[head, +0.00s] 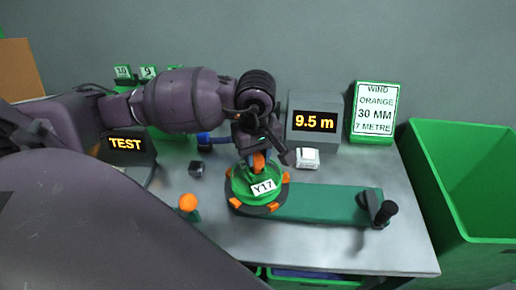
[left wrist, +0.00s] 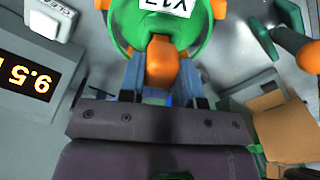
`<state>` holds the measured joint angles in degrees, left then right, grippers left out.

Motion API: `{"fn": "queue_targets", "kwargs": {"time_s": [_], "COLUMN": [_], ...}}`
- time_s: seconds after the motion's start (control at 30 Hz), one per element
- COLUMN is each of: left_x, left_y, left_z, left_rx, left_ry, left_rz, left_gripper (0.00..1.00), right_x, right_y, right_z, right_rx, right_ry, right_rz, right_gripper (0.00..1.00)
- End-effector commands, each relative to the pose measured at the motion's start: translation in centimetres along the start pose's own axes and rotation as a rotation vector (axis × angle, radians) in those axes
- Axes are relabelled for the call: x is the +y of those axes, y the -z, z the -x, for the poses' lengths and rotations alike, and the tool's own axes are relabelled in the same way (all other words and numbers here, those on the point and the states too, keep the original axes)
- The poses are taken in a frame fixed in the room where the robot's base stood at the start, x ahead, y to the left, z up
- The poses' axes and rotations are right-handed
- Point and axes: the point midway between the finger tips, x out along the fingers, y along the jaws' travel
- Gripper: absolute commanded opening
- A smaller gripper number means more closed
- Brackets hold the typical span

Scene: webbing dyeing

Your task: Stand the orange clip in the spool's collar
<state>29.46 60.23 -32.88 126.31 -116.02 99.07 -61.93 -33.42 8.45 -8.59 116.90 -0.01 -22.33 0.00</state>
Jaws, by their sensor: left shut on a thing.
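The orange clip (head: 259,162) is between the fingers of my left gripper (head: 256,155), at the middle of the green spool (head: 243,184). In the left wrist view my left gripper (left wrist: 162,70) is shut on the clip (left wrist: 162,62), which points toward the spool (left wrist: 130,28). The spool carries a white Y17 label (head: 263,187) and has orange pieces around its dark rim. The collar is largely hidden by the clip and fingers, so I cannot tell whether the clip is seated in it. My right gripper is not in view.
The spool sits at the left end of a green winder bed (head: 325,204) with a black-knobbed crank (head: 390,208). Behind stand a 9.5 m display (head: 303,135) and a green order sign (head: 374,112). An orange-topped piece (head: 188,203) is left of the spool. A green bin (head: 440,190) stands right.

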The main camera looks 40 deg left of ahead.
Motion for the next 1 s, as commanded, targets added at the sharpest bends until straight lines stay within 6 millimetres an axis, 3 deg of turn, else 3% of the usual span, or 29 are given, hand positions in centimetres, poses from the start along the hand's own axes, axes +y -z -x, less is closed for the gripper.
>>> {"fn": "queue_targets", "kwargs": {"time_s": [0.47, 0.5, 0.7, 1.0], "left_x": [-0.01, -0.01, -0.01, -0.01], "left_y": [0.01, 0.01, 0.01, 0.02], "left_z": [-0.79, -0.79, -0.8, -0.61], "left_rx": [0.001, 0.001, 0.001, 0.001], "left_ry": [0.0, 0.0, 0.0, 0.0], "left_rz": [0.0, 0.0, 0.0, 0.0], "left_gripper": [0.08, 0.33, 0.61, 0.61], "right_x": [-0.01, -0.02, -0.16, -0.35], "right_y": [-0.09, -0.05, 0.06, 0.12], "right_z": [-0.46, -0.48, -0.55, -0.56], "right_rx": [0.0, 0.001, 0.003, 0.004], "right_ry": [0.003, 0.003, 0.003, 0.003], "right_rz": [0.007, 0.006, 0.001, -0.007], "right_gripper": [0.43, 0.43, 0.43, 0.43]}}
